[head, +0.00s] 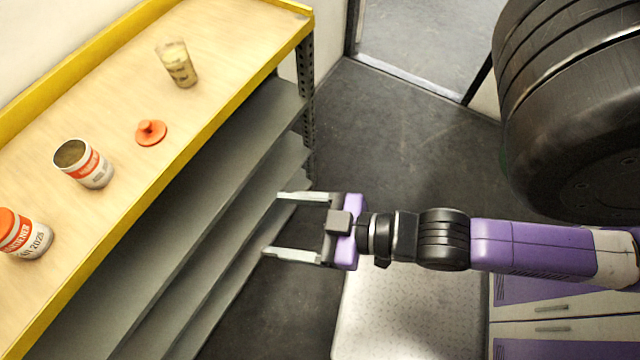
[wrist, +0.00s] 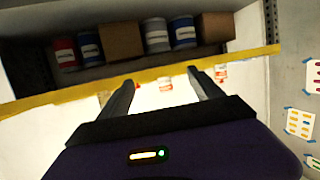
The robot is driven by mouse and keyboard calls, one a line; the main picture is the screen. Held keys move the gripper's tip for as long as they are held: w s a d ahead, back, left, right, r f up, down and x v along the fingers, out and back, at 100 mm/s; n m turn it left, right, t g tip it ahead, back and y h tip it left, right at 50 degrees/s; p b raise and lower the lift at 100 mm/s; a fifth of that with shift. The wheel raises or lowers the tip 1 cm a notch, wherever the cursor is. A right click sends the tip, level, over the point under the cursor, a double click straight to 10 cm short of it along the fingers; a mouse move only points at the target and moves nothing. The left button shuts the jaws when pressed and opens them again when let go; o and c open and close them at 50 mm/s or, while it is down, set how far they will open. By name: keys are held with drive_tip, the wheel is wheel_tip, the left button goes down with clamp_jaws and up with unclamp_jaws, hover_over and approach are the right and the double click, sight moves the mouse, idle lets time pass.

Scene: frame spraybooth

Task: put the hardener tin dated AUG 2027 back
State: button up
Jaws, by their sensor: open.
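A white tin with a red band and an orange lid (head: 24,236) stands at the left end of the bench top. Its label reads HARDENER and a date ending in 2028. A similar tin without a lid (head: 83,165) stands to its right; its date is too small to read. An orange lid (head: 151,132) lies on the bench to the right of the open tin. I see no label reading AUG 2027. My gripper (head: 275,224) is open and empty, out in front of the bench's edge. In the wrist view, two tins (wrist: 166,84) (wrist: 220,73) show small beyond the fingers.
A clear cup with markings (head: 177,65) stands farther along the bench. The bench has a raised yellow edge (head: 190,150) and grey shelves (head: 190,225) below. In the wrist view, cans and boxes (wrist: 123,42) fill a shelf. A large black cylindrical body (head: 570,110) is at upper right.

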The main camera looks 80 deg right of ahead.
drive_tip(key=v, duration=0.6)
drive_tip(key=shift+s+r, duration=0.3)
